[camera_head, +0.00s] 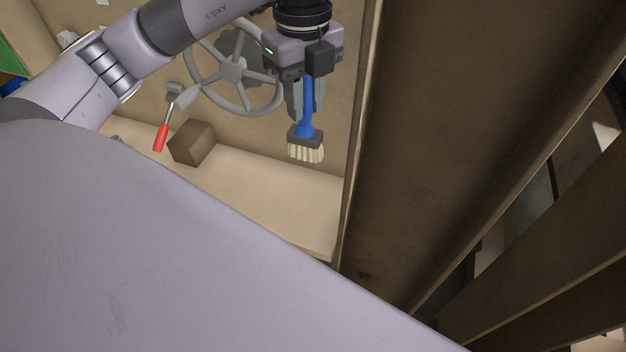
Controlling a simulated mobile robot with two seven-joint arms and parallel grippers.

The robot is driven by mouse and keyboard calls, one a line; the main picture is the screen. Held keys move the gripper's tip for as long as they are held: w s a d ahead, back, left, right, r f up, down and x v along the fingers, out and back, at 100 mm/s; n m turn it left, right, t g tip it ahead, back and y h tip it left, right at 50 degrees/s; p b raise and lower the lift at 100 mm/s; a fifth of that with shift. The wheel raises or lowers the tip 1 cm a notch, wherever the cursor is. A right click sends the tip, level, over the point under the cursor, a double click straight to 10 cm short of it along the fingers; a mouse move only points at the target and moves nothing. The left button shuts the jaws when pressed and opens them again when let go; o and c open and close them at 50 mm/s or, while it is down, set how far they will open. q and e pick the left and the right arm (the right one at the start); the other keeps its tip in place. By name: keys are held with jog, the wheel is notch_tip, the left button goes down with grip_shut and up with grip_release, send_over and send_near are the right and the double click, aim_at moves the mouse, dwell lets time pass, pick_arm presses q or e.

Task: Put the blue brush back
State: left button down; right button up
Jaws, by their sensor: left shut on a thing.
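The blue brush (307,118) has a blue handle, a dark ferrule and pale bristles. My left gripper (307,88) is shut on its handle, and the brush hangs with its bristles down. It is in front of the back panel and seems to be above the pale shelf (270,190); I cannot tell the exact gap. The gripper's fingertips are partly hidden behind the gripper body and the handle. My right gripper is not in view.
A grey handwheel (234,70) is on the back panel, left of the gripper. A tall brown wooden panel (440,120) bounds the right side. The shelf's right part is bare.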

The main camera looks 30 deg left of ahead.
aim_at(305, 133)
pick_arm(q)
notch_tip(305, 133, down, 12)
jog(key=shift+s+f+b, duration=0.1)
jog(key=shift+f+b, duration=0.1)
jog(key=shift+b, duration=0.9)
jog(key=shift+f, duration=2.3)
jog(key=shift+f, duration=0.1)
jog(key=c, duration=0.9)
grip_release()
jog(key=shift+c, duration=0.2)
notch_tip(305, 133, up, 12)
jog(key=shift+r+p, duration=0.1)
jog(key=shift+p, duration=0.5)
